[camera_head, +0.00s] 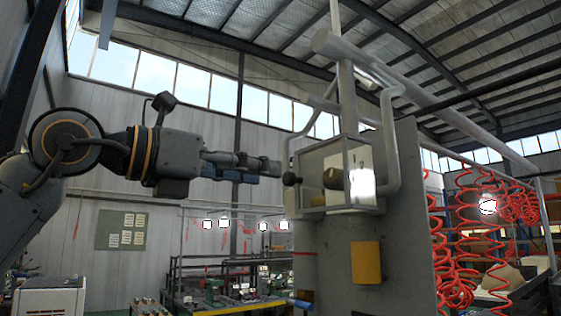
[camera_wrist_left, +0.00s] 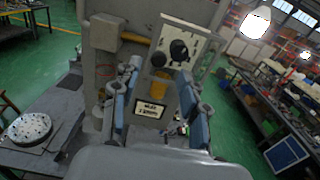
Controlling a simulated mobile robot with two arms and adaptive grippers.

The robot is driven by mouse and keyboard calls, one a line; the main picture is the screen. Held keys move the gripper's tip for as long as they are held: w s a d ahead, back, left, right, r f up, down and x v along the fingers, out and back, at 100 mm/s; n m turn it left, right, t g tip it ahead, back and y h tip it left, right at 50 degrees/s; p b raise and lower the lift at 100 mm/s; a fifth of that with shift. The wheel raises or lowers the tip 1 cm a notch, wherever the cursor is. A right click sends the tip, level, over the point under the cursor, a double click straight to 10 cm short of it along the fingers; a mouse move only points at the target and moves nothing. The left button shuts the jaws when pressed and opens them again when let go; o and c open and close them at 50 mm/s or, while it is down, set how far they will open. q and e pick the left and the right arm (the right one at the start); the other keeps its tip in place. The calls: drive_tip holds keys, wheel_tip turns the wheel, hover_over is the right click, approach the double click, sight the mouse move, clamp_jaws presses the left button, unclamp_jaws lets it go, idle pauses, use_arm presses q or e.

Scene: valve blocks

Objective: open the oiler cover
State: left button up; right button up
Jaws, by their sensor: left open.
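The oiler cover looks like the clear box (camera_head: 330,152) with a pale frame, fixed to the grey panel among white pipes. A dark knob (camera_head: 291,179) sticks out on its left side. In the left wrist view, the front of the box (camera_wrist_left: 163,31) carries a black round knob (camera_wrist_left: 179,50), beyond the fingertips. My left gripper (camera_head: 279,168) points right, just left of the box and close to the knob in the head view. Its two blue-padded fingers (camera_wrist_left: 157,76) are apart with nothing held between them. Whether a fingertip touches the box cannot be told. My right gripper is not in view.
The grey panel (camera_head: 335,240) bears a yellow block (camera_head: 366,262) below the box. White pipes (camera_head: 388,140) bend around the box. Red coiled hoses (camera_head: 475,235) hang at the right.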

sight(286, 177)
use_arm(q)
drive_tip(key=p+x, duration=0.1)
drive_tip(key=x, duration=0.3)
drive_tip(key=shift+r, duration=0.1)
drive_tip(key=shift+w+d+p, duration=0.35)
drive_tip(key=shift+w+d, duration=0.05)
drive_tip(key=shift+s, duration=0.1)
clamp_jaws()
